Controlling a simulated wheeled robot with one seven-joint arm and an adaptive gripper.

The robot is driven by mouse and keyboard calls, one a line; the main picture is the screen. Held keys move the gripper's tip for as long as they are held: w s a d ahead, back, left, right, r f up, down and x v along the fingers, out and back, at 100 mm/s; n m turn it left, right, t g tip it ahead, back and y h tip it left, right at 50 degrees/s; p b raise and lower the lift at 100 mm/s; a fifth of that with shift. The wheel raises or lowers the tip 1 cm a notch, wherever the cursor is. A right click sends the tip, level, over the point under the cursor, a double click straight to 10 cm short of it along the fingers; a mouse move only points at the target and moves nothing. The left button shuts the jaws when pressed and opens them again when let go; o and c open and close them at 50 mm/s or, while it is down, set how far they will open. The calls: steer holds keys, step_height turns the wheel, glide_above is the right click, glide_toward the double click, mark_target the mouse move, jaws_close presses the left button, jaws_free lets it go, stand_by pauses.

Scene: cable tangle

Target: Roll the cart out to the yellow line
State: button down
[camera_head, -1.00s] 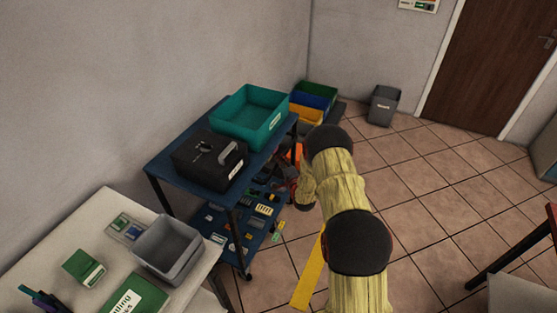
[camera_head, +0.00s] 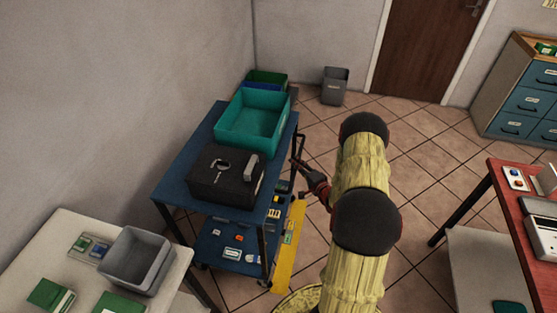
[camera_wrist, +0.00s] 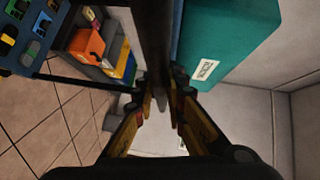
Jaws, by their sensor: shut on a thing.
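The blue two-shelf cart (camera_head: 202,135) stands near the left wall. It carries a teal bin (camera_head: 250,137) and a black case (camera_head: 222,184) on top, with small parts on its lower shelf. The yellow line (camera_head: 285,262) on the floor runs close along the cart's right side; part of it is hidden by the cart and its load. My gripper (camera_head: 297,164) is at the cart's right end. In the wrist view, my gripper (camera_wrist: 160,103) is shut on a dark bar, the cart's handle (camera_wrist: 158,45), beside the teal bin (camera_wrist: 225,40).
A light table (camera_head: 75,240) with a grey bin (camera_head: 135,255) is close at the front left. A red-topped table (camera_head: 510,215) stands at the right. A grey waste bin (camera_head: 335,86) is at the back. Tiled floor right of my arm is open.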

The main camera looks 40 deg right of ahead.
steer(key=s+d, duration=0.5)
steer(key=s, duration=0.1)
steer(key=shift+s+f, duration=0.15)
steer(key=shift+s, duration=0.15)
steer(key=c, duration=1.8)
jaws_free()
steer(key=s+a+r, duration=0.1)
steer(key=s, duration=1)
steer(key=shift+s+a+r, duration=0.25)
steer(key=shift+s+r, duration=0.1)
steer(key=shift+r, duration=0.05)
